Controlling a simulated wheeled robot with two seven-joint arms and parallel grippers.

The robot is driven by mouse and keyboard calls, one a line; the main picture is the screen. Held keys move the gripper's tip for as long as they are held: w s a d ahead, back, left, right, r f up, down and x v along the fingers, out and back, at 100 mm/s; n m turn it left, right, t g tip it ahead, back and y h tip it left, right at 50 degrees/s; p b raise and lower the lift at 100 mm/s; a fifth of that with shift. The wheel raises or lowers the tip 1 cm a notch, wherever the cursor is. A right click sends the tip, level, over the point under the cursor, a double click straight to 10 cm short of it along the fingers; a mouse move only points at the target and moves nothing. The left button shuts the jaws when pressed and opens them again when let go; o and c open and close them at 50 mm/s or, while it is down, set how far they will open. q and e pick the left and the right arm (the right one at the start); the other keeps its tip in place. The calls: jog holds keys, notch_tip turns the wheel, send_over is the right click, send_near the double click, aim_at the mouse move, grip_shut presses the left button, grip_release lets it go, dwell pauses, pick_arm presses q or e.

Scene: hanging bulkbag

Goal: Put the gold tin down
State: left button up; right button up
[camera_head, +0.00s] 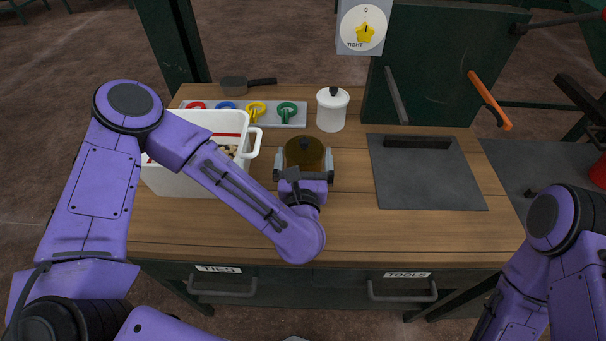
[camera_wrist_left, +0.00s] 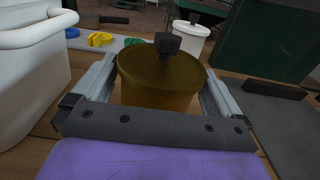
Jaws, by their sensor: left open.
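The gold tin (camera_head: 305,152), dark gold with a black knob on its lid, stands upright on the wooden table. It also shows in the left wrist view (camera_wrist_left: 158,85). My left gripper (camera_head: 304,163) is open around the tin, with one finger on each side. In the left wrist view the fingers (camera_wrist_left: 157,90) stand beside the tin's walls, and a gap shows at the right finger. The tin's base is hidden behind the gripper's palm. My right arm is at the right edge of the head view, and its gripper is not in view.
A white bin (camera_head: 185,183) stands close left of the tin. A white canister (camera_head: 332,110) is behind it. A grey tray (camera_head: 224,114) holds several coloured ties. A dark mat (camera_head: 430,185) lies to the right. The table front (camera_head: 350,245) is clear.

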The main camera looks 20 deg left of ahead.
pick_arm(q)
jog(key=b+v, duration=0.1)
jog(key=v, duration=0.1)
jog(key=b+v, duration=0.2)
jog(key=v, duration=0.1)
jog(key=b+v, duration=0.1)
jog(key=v, duration=0.1)
jog(key=shift+s+d+f+b, duration=0.25)
jog(key=shift+s+f+b, duration=0.05)
jog(key=shift+s+f, duration=0.05)
jog(key=shift+s+d+r+p, duration=0.1)
jog(key=shift+s+r+p, duration=0.1)
jog(key=shift+s, duration=0.3)
jog(key=shift+s+d+r+p, duration=0.15)
jog(key=shift+s+r+p, duration=0.05)
jog(key=shift+s, duration=0.8)
